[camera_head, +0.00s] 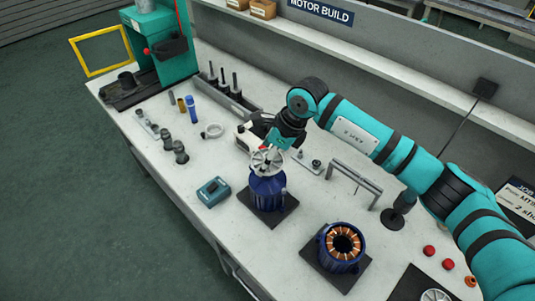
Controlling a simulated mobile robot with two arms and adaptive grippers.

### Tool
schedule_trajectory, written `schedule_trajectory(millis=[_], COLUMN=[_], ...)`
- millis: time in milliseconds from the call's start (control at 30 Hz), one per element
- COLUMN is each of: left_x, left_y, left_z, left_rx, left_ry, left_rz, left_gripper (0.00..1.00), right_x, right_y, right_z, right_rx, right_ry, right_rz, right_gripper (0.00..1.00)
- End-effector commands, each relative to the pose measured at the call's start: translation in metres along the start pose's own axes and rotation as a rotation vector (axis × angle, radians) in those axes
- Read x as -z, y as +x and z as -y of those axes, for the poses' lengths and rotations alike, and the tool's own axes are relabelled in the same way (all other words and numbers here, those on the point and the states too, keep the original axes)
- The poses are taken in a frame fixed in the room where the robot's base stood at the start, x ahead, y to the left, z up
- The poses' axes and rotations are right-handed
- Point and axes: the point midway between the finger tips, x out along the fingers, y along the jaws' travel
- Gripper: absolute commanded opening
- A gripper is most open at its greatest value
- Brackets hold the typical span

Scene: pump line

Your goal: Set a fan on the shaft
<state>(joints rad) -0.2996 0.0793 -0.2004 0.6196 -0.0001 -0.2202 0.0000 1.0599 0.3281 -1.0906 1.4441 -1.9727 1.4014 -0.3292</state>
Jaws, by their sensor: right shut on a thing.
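A blue motor (267,193) stands upright on a dark square mat in the middle of the bench. A white-grey fan (266,160) sits at the top of this motor, over where the shaft is. I cannot tell whether it is fully seated; the shaft is mostly hidden. My right gripper (272,146) is directly above, shut on the fan from its upper side. Its fingertips are small and partly hidden. A second fan (435,295) lies on a dark mat at the bottom edge, partly cut off. My left gripper is not in view.
An open blue stator (341,246) with copper windings stands on a mat to the right. A teal meter (213,191) lies left of the motor. A grey metal frame (355,182), a teal press (158,45) and red knobs (429,251) are also on the bench.

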Motion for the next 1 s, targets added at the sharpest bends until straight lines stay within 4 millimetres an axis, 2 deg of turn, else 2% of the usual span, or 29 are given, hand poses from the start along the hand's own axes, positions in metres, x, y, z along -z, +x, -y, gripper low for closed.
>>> schedule_trajectory(millis=[467,1000], left_x=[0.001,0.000], left_y=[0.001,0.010], left_z=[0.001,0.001], left_rx=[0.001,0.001], left_ry=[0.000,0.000], left_rz=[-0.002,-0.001], left_gripper=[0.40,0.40], right_x=[0.000,0.003], right_y=[0.000,0.007], right_z=[0.000,0.000], right_rx=[0.000,0.000], right_ry=[0.000,0.000], right_rz=[0.000,0.000], right_gripper=[0.58,0.58])
